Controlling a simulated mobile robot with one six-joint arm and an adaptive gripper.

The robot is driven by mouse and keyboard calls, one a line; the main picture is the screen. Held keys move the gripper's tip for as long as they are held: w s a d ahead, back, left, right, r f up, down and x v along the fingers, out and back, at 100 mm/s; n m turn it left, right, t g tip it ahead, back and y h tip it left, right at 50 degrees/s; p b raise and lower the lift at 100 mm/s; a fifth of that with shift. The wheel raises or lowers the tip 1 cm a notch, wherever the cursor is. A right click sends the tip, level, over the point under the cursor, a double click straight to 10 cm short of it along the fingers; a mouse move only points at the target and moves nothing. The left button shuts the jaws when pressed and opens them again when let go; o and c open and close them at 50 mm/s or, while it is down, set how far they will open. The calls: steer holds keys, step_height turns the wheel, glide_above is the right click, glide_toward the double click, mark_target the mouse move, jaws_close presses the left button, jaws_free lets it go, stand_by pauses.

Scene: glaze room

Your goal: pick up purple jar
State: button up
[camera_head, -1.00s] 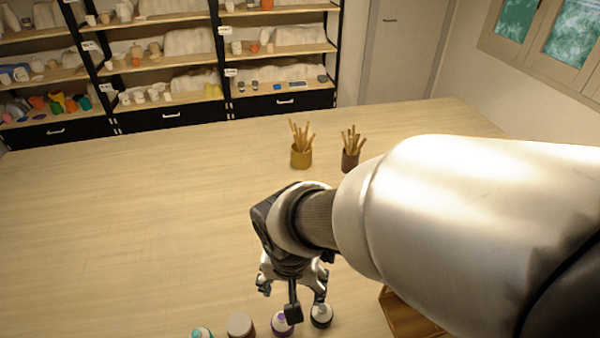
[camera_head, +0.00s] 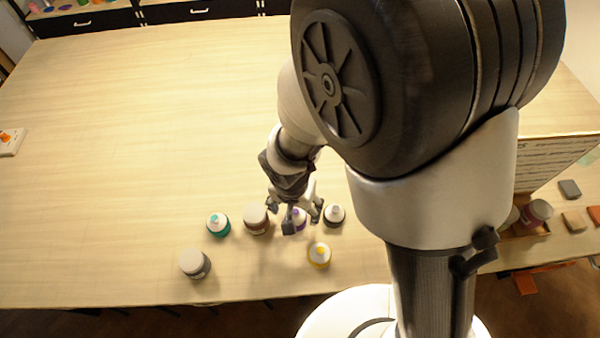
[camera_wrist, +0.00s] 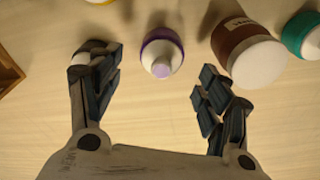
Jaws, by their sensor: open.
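The purple jar (camera_wrist: 161,56) has a white domed top, a purple band and a pale purple tip. In the wrist view it stands upright beyond and between the fingertips of my gripper (camera_wrist: 150,85), with bare table around it. My gripper is open and empty. In the head view the purple jar (camera_head: 299,215) is partly hidden behind my gripper (camera_head: 296,216), which hangs above the table in the row of jars.
A brown jar (camera_wrist: 245,50) stands close right of the purple jar, with a teal jar (camera_wrist: 302,36) beyond it. In the head view a dark-banded jar (camera_head: 334,215), a yellow jar (camera_head: 319,255) and a grey jar (camera_head: 195,264) stand nearby. The table's left side is mostly clear.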

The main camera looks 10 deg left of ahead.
mark_target(295, 212)
step_height(295, 212, down, 5)
steer(key=shift+w+f+b, duration=0.15)
steer(key=shift+f+b, duration=0.05)
steer(key=shift+b, duration=0.8)
steer(key=shift+r, duration=0.1)
steer(key=shift+c, duration=0.2)
steer(key=c, duration=1.3)
